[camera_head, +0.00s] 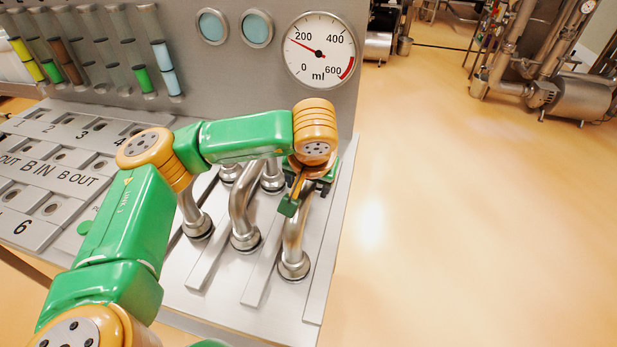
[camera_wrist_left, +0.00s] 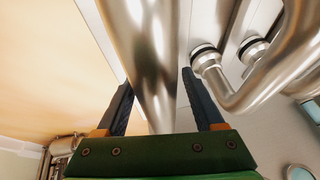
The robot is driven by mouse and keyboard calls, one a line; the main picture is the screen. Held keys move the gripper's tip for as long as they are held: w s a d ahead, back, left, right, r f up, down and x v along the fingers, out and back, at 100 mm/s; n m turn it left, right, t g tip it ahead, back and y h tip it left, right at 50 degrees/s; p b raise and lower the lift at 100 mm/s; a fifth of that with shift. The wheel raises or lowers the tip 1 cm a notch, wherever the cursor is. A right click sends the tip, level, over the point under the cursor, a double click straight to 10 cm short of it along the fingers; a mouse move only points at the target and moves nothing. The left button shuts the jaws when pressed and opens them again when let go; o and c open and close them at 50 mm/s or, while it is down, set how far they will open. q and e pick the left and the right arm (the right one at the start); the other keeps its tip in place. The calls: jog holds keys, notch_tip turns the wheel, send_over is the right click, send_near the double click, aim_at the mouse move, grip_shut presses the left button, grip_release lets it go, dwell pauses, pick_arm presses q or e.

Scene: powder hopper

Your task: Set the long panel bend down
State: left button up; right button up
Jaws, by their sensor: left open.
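A shiny steel bend (camera_head: 294,240), which I take to be the long panel bend, stands at the right of the flat panel. Its near end meets a round collar on the panel; its far end is hidden behind my left gripper (camera_head: 304,188). In the left wrist view the bend (camera_wrist_left: 150,55) runs between the two dark fingers of my left gripper (camera_wrist_left: 157,88). The fingers are open, one on each side of it, with a visible gap on the right; contact on the left is unclear. My right gripper is not in view.
Other steel bends (camera_head: 240,208) stand close by on the left, with raised flat bars (camera_head: 205,262) between them. Behind is an upright grey panel with a dial (camera_head: 320,50) and coloured tubes (camera_head: 163,62). Open floor (camera_head: 450,200) lies to the right.

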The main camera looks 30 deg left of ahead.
pick_arm(q)
jog(key=v, duration=1.1)
jog(key=shift+s+d+r, duration=0.1)
jog(key=shift+s+r, duration=0.15)
jog(key=shift+r, duration=0.1)
